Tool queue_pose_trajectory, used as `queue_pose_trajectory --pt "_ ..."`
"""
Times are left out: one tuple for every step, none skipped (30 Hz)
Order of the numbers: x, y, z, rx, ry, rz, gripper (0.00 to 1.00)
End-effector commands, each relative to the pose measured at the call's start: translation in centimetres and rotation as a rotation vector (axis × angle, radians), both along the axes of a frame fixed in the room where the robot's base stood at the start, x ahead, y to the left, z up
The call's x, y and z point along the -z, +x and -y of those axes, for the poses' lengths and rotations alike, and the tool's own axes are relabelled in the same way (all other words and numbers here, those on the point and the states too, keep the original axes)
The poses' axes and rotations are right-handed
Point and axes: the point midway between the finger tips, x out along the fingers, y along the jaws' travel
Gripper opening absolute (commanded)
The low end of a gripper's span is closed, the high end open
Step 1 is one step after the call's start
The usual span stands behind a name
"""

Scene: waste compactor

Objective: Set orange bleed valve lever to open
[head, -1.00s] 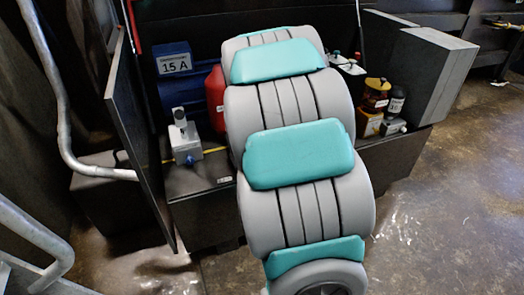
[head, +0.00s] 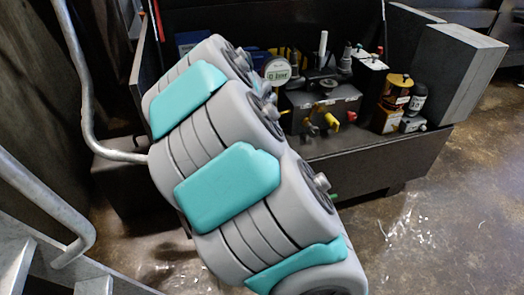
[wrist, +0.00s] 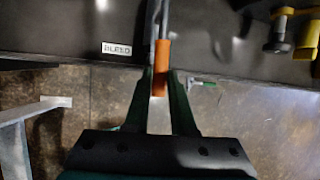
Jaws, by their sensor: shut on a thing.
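In the wrist view, the orange bleed valve lever (wrist: 160,62) hangs down from the dark panel, to the right of a white label reading BLEED (wrist: 116,48). My gripper (wrist: 160,80) has its two dark fingers on either side of the orange lever near its lower end and is shut on it. The lever's upper part runs into grey metal rods at the top edge. In the head view, my arm covers the gripper and the lever.
Yellow fittings (head: 331,120) are on a dark block. Bottles (head: 398,90) stand further right on the machine. A grey metal rail (head: 45,215) is at left. Open floor lies at right.

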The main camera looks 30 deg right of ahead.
Motion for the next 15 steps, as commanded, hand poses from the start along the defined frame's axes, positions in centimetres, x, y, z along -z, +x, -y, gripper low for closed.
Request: queue_pose_trajectory --pt "-0.16 0.24 -0.05 0.0 -0.001 0.006 0.0" --pt "-0.16 0.24 -0.05 0.0 -0.001 0.006 0.0" --pt "-0.16 0.24 -0.06 0.0 -0.001 0.006 0.0" --pt "-0.16 0.25 -0.06 0.0 -0.001 0.007 0.0" --pt "-0.18 0.25 -0.05 0.0 -0.001 0.007 0.0" --pt "-0.18 0.25 -0.05 0.0 -0.001 0.007 0.0" --pt "-0.18 0.27 -0.05 -0.001 -0.002 0.007 0.0" --pt "-0.18 0.27 -0.05 -0.001 -0.002 0.007 0.0" --pt "-0.18 0.27 -0.05 -0.001 -0.002 0.007 0.0" --pt "-0.19 0.27 -0.04 -0.001 -0.002 0.007 0.25" --pt "-0.18 0.27 -0.05 -0.001 -0.002 0.007 0.29" --pt "-0.17 0.24 -0.04 -0.001 -0.002 0.007 0.33" --pt "-0.15 0.23 -0.04 -0.001 -0.001 0.006 0.37" --pt "-0.14 0.21 -0.03 -0.001 -0.001 0.006 0.4" --pt "-0.13 0.19 -0.02 -0.001 -0.001 0.005 0.45"
